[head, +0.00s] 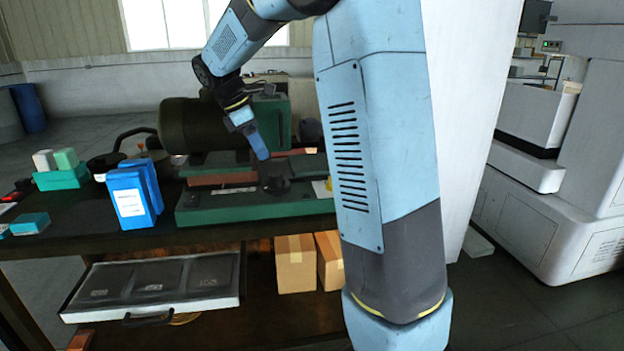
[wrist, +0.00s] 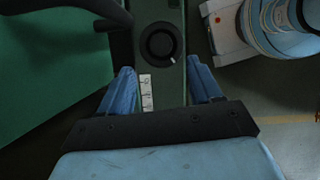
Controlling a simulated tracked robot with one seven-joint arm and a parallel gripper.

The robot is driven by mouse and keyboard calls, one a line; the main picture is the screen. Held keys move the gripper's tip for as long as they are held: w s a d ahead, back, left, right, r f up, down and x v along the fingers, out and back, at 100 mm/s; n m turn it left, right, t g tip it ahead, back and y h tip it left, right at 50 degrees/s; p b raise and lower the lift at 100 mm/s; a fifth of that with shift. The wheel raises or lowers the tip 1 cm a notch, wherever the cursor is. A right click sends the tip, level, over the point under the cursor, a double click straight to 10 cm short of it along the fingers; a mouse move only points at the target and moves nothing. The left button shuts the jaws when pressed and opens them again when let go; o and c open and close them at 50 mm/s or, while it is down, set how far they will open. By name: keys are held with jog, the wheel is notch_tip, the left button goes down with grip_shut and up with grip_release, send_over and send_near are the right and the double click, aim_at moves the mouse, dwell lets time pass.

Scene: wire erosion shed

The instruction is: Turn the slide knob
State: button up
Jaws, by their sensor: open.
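The slide knob (wrist: 160,43) is a round black knob with a white index mark at its lower right edge, on a green machine strip. In the head view a dark knob (head: 275,184) sits on the front of the green machine base (head: 225,211). My gripper (wrist: 160,68) is open, with one blue finger on each side of the strip. The knob lies ahead of the fingertips, not between them, and neither finger appears to touch it. In the head view my gripper (head: 260,150) points down just above and left of the knob.
A white scale label (wrist: 146,92) lies on the strip below the knob. The machine's dark motor (head: 190,125) stands behind left. Blue boxes (head: 130,198) stand left of the base on the bench. Cardboard boxes (head: 295,263) and a drawer (head: 150,283) are below.

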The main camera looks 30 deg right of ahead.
send_near(275, 174)
jog(key=x, duration=0.8)
jog(key=shift+s+d+f, duration=0.1)
jog(key=shift+f, duration=0.15)
jog(key=shift+f+n, duration=0.15)
jog(key=shift+n, duration=0.15)
jog(key=shift+s+n+t, duration=0.15)
jog(key=shift+n+t, duration=0.45)
jog(key=shift+n, duration=0.5)
jog(key=n, duration=0.2)
jog(key=n+t, duration=0.1)
jog(key=n, duration=0.1)
jog(key=shift+n+t+y, duration=0.3)
jog(key=v, duration=1.4)
jog(key=s+d+f+m+t+y, duration=0.1)
jog(key=s+m+y, duration=0.1)
jog(key=s+m, duration=0.8)
jog(key=s+d+f+m+t+y, duration=0.1)
jog(key=s+m+t, duration=0.1)
jog(key=s+m, duration=0.9)
jog(key=shift+s+d+f+y, duration=0.2)
jog(key=shift+s+f+y, duration=0.15)
jog(key=shift+s, duration=1.8)
